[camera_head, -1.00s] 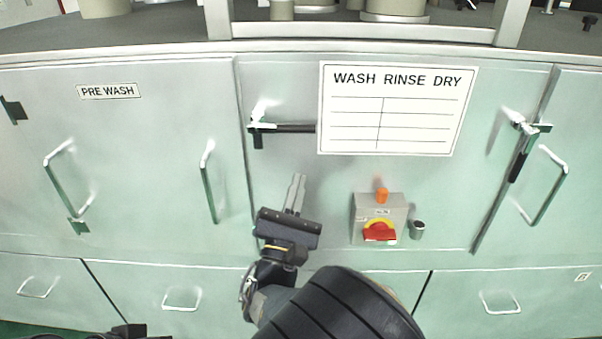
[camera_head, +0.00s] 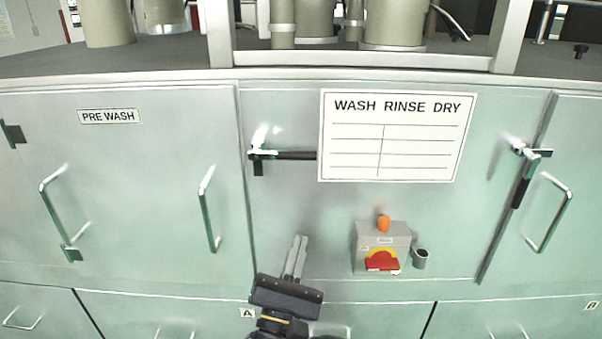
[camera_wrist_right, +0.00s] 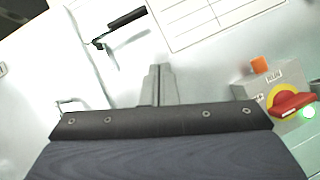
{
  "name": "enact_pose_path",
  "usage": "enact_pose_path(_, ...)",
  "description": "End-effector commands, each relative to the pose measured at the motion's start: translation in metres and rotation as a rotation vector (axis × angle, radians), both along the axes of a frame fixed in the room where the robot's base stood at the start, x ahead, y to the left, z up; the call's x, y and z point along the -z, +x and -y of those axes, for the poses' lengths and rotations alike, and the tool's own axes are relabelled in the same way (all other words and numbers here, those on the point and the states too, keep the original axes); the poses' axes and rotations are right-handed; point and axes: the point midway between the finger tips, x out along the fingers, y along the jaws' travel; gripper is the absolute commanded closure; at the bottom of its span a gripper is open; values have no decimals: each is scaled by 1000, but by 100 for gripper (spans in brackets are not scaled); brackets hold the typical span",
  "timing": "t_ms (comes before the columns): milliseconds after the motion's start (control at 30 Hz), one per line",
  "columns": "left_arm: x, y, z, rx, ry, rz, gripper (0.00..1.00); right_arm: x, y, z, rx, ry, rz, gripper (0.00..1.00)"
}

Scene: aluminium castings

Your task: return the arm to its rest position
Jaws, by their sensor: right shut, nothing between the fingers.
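My right gripper (camera_head: 297,257) is low in the middle of the head view, in front of the pale green cabinet front (camera_head: 300,215). Its two grey fingers are together, pointing up, with nothing between them. In the right wrist view the shut fingers (camera_wrist_right: 159,84) also show, with the dark gripper body below them. The right arm is mostly out of the head view at the bottom edge. My left gripper is not in view.
A grey switch box (camera_head: 383,240) with a red and yellow knob and orange lamp is right of the gripper. A black-handled latch (camera_head: 283,155) and a white sign (camera_head: 390,145) are above. Bar handles (camera_head: 208,210) project from the doors.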

Motion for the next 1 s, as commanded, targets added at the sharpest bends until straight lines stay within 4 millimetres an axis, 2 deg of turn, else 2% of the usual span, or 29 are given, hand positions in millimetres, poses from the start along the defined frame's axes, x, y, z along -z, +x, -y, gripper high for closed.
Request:
enact_pose_path(67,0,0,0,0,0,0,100,2,6,22,55,51,-38,100)
enact_pose_path(133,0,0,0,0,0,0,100,8,12,56,140,134,-99,100)
enact_pose_path(267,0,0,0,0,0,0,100,34,10,145,370,384,-266,100)
enact_pose_path(300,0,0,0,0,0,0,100,46,4,174,448,483,-322,100)
enact_pose_path(367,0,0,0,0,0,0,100,65,-12,213,565,642,-404,100)
enact_pose_path(400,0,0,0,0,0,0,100,79,-26,236,642,760,-457,100)
enact_pose_path(500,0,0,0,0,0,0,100,115,-72,278,822,1096,-570,100)
enact_pose_path(567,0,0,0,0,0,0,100,132,-101,290,911,1306,-616,100)
enact_pose_path(633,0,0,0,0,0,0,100,146,-132,293,988,1559,-644,100)
enact_pose_path(700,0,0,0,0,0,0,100,154,-159,287,1037,1818,-646,100)
enact_pose_path(800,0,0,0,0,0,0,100,153,-186,269,1053,2187,-595,100)
enact_pose_path(900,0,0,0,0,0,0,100,143,-200,250,1009,2521,-493,100)
enact_pose_path(1000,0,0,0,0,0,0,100,129,-204,236,923,2779,-369,100)
